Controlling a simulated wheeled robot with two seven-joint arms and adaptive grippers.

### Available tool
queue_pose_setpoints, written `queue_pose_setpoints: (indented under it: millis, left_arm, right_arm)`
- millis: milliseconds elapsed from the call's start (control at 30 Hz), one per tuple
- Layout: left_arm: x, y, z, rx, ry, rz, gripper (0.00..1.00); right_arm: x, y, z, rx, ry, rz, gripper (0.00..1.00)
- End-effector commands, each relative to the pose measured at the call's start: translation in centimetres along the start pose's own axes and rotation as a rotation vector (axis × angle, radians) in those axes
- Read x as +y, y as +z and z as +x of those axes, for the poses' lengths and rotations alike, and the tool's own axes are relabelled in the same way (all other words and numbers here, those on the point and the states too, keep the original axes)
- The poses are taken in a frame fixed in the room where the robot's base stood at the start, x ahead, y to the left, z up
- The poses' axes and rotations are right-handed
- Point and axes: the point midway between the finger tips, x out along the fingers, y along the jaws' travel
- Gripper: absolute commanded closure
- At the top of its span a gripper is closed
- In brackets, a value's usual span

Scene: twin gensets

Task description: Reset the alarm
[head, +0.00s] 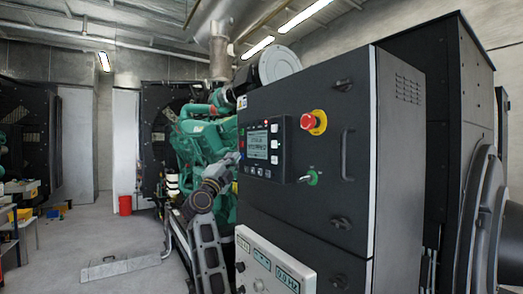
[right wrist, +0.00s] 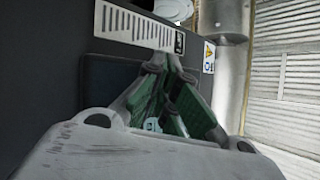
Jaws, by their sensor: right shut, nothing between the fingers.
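The control panel (head: 262,150) with a lit grey display (head: 257,144) is set in the front of the dark cabinet. A small red light shows near its top edge, and small buttons run along its bottom. To its right are a red mushroom button (head: 308,121) on a yellow plate and a green key-like switch (head: 312,178). My right gripper (head: 230,161) is at the panel's left edge, small and partly merged with the green engine behind. In the right wrist view its fingers (right wrist: 164,62) are shut and empty, before a dark surface. My left gripper is out of view.
The dark cabinet (head: 300,225) has a handle and latches. A pale instrument box (head: 272,262) with displays stands low in front. The green engine (head: 203,140) is behind left. A red bucket (head: 125,205) stands on the floor, which is mostly open at left.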

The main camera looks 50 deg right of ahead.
Motion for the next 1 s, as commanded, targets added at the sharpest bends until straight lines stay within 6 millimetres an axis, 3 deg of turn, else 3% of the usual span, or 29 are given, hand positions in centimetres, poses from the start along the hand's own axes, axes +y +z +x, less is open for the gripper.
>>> queue_pose_setpoints:
  millis: [533, 1000]
  left_arm:
    - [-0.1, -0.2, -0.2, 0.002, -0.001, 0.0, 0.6]
    - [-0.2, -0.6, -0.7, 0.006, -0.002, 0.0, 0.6]
  right_arm:
    - [0.1, -0.1, 0.1, 0.001, 0.001, 0.0, 1.0]
    - [-0.7, 0.7, -0.9, 0.0, 0.001, 0.0, 1.0]
